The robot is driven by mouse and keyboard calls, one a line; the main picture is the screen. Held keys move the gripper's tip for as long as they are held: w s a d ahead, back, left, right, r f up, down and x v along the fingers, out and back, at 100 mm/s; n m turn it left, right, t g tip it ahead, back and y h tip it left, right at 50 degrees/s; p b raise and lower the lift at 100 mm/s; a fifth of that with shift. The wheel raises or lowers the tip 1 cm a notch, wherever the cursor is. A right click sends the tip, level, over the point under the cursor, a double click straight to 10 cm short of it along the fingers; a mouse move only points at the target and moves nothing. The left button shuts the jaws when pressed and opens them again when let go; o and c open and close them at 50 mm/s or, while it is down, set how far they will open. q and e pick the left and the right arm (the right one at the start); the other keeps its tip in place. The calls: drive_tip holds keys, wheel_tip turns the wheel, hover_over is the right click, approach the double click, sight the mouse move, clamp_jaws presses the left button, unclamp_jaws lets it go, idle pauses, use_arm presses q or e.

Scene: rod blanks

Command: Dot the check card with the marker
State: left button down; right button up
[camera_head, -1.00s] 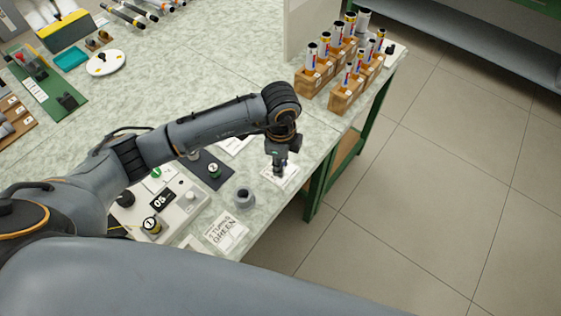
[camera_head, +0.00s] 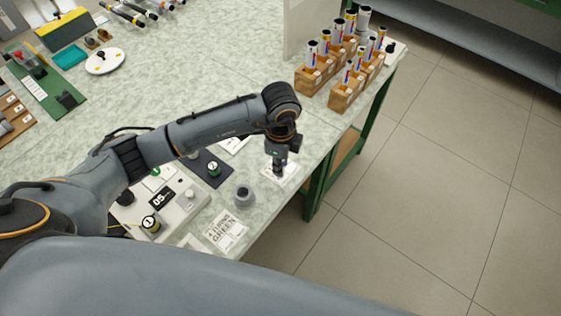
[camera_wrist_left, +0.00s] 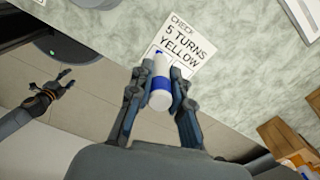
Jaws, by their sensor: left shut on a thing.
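My left gripper (camera_wrist_left: 160,80) is shut on a white marker with blue bands (camera_wrist_left: 161,72), seen end-on in the left wrist view. The white check card (camera_wrist_left: 192,43) lies on the bench beyond the marker and reads "CHECK 5 TURNS YELLOW". The gripper and marker cover its lower part, and the marker's tip is hidden, so I cannot tell if it touches. In the head view my left gripper (camera_head: 279,165) points down over the card (camera_head: 291,178) near the bench edge. My right gripper (camera_wrist_left: 52,86) shows at the left of the wrist view with its fingers apart.
A grey cup (camera_head: 244,196) and a "TURNS GREEN" card (camera_head: 226,230) stand left of the gripper. A pale device (camera_head: 171,208) with a display sits further left. Wooden racks (camera_head: 346,92) of tubes stand at the back right. Open floor lies right of the bench.

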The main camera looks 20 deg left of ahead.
use_arm(q)
drive_tip(key=shift+r+p, duration=0.55)
drive_tip(key=shift+r, duration=0.1)
drive_tip(key=shift+r+p, duration=2.7)
drive_tip(key=shift+r, duration=0.7)
drive_tip(key=shift+a+f, duration=0.1)
